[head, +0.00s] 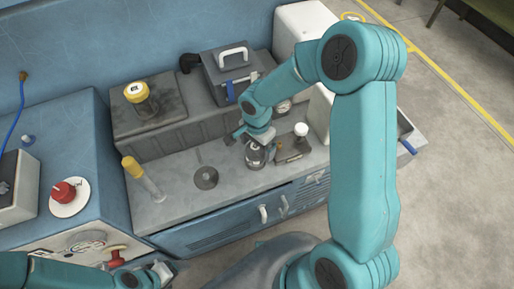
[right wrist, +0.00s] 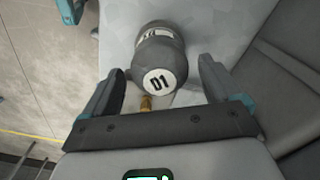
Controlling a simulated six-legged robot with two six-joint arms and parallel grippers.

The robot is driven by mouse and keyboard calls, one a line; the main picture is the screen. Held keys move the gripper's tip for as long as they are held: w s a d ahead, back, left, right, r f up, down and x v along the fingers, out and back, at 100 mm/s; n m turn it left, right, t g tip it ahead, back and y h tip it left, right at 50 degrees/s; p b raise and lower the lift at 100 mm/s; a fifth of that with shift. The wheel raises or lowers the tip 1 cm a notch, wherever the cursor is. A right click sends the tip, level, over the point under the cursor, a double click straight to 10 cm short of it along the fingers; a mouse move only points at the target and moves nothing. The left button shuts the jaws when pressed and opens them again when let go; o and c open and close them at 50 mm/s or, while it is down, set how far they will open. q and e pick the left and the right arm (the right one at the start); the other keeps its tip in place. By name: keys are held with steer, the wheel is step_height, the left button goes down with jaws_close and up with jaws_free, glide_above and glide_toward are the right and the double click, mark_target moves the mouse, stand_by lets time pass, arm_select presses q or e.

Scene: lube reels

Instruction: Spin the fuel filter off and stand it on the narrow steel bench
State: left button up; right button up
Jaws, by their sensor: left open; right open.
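The dark grey canister that looks like the fuel filter (head: 255,155) is on the grey worktop, below my right gripper. My left gripper (head: 150,273) is open at the bottom left, empty. No narrow steel bench is clearly identifiable; a dark olive bench-like edge (head: 462,8) shows at the top right.
A yellow-capped cylinder (head: 142,98) stands on a dark block. A grey box with a handle (head: 231,72) stands behind. Open floor lies to the right.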

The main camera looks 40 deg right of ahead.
steer(key=shift+a+f, duration=0.15)
steer(key=shift+f, duration=0.7)
steer(key=c, duration=1.2)
steer(key=n, duration=0.5)
steer(key=shift+w, duration=0.1)
steer(key=n, duration=0.5)
steer(key=shift+a+p, duration=0.1)
steer(key=shift+p, duration=0.25)
steer(key=shift+n, duration=0.3)
